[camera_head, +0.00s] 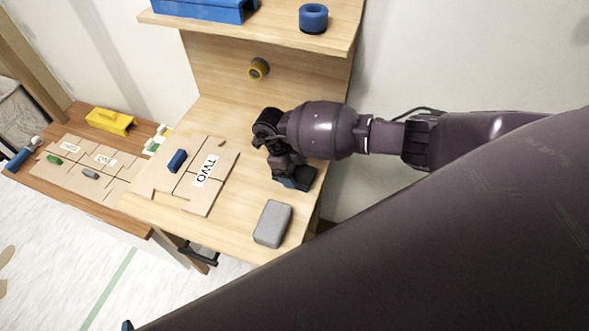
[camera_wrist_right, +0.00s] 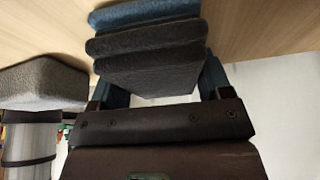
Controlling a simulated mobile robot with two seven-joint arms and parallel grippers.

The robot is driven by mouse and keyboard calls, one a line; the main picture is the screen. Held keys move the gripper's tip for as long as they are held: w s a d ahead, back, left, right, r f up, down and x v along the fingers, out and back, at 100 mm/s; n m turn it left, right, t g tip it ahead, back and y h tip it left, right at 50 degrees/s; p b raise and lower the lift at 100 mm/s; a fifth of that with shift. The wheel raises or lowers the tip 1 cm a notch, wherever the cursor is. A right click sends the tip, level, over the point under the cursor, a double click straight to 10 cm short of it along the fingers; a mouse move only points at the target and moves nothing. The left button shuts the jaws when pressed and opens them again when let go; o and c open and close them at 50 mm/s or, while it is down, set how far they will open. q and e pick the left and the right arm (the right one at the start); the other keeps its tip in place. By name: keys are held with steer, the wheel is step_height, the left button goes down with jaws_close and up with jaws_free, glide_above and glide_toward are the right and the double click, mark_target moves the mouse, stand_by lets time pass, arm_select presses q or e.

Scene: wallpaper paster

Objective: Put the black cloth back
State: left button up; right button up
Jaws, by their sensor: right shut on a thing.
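The black cloth is a dark, thick folded pad (camera_wrist_right: 150,72) in the right wrist view. It sits between the two fingers of my right gripper (camera_wrist_right: 160,88), which is shut on it. A blue folded pad (camera_wrist_right: 145,12) lies just beyond it, against the wooden surface. In the head view my right gripper (camera_head: 290,168) is low over the right side of the wooden table (camera_head: 235,228). The arm and gripper hide most of the cloth there; a dark and blue patch (camera_head: 297,179) shows below it. I do not see my left gripper.
A grey block (camera_head: 272,222) lies close to my right gripper; it also shows in the wrist view (camera_wrist_right: 42,83). A yellow tape roll (camera_head: 258,68) is behind, below a shelf (camera_head: 270,34).

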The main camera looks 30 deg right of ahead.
steer(key=o, duration=0.9)
arm_select(q)
steer(key=shift+w+r, duration=0.15)
steer(key=shift+w, duration=0.15)
arm_select(e)
steer(key=shift+o, duration=0.2)
arm_select(q)
steer(key=shift+d+r, duration=0.1)
